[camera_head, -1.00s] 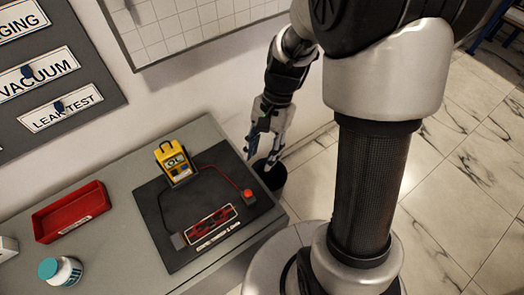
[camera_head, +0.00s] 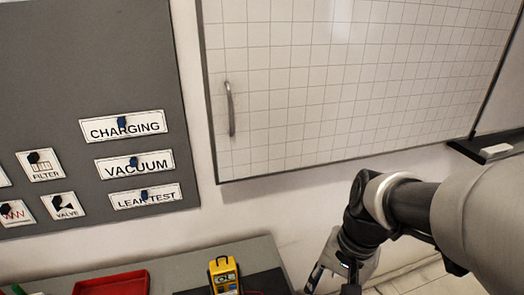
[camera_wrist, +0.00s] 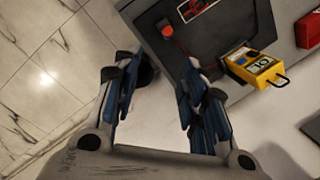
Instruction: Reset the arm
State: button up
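My gripper (camera_wrist: 157,95) shows in the wrist view with its two blue-padded fingers spread apart and nothing between them. It hangs above the floor just off the edge of the grey bench (camera_wrist: 238,90). In the head view my arm comes in from the right and bends down, and the fingertips are cut off by the lower edge. The yellow gauge (camera_head: 223,275) stands on the bench left of my arm. It also shows in the wrist view (camera_wrist: 256,68), right of my gripper and apart from it.
A red tray (camera_head: 112,284) lies on the bench at lower left. A grey board (camera_head: 80,110) with labels such as CHARGING and VACUUM hangs on the wall. A gridded white cabinet door (camera_head: 350,80) with a handle is behind my arm.

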jog(key=s+d+r+n+t+h, duration=0.1)
jog(key=s+r+n+t+h, duration=0.1)
jog(key=s+r+n+t, duration=0.2)
jog(key=s+r+n, duration=0.2)
jog(key=s+r, duration=0.1)
jog(key=s, duration=0.1)
jog(key=shift+s+r+t, duration=0.2)
jog(key=shift+r+t, duration=0.2)
dwell(4.2)
